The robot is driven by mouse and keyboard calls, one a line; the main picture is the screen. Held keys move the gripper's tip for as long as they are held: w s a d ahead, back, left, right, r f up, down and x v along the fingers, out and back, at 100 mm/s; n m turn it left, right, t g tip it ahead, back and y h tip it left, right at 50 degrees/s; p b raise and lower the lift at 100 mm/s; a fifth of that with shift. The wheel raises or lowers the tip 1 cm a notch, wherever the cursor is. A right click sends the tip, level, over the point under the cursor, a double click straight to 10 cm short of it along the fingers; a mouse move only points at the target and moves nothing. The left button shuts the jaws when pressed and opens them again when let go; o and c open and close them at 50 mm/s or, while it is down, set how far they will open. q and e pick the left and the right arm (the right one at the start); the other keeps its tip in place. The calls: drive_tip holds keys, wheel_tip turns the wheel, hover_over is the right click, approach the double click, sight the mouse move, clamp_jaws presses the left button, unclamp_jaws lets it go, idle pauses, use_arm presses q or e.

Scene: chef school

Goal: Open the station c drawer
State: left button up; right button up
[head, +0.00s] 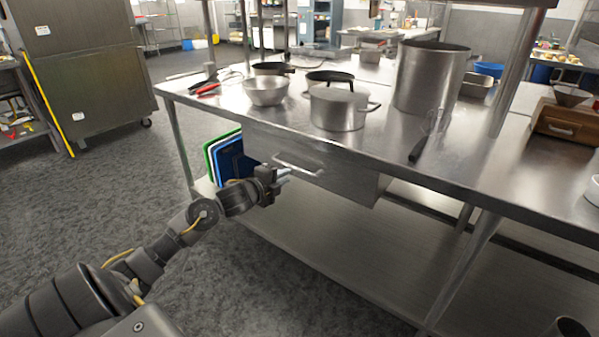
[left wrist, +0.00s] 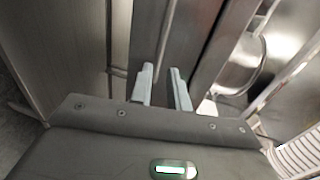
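The steel drawer (head: 345,178) hangs under the worktop (head: 480,150); its front looks closed, flush under the edge. It has a bar handle (head: 298,168) on its front. My left gripper (head: 284,174) is at the left part of this handle. In the left wrist view, its two pale fingers (left wrist: 162,85) are apart, and the handle bar (left wrist: 168,40) runs down toward the gap between them. I cannot tell whether a finger touches the bar. My right gripper is not in view.
On the worktop stand a large pot (head: 430,78), a smaller pot (head: 338,108), a bowl (head: 266,91) and a whisk (head: 420,145). Cutting boards (head: 230,160) stand upright left of the drawer. A lower shelf (head: 330,250) runs beneath. The floor at left is clear.

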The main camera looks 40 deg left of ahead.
sight(298, 170)
use_arm(q)
drive_tip(key=x, duration=0.8)
drive_tip(key=shift+w+f+b, duration=0.1)
drive_tip(key=shift+w+b, duration=0.2)
drive_tip(key=shift+w, duration=0.1)
drive_tip(key=shift+c, duration=0.5)
clamp_jaws()
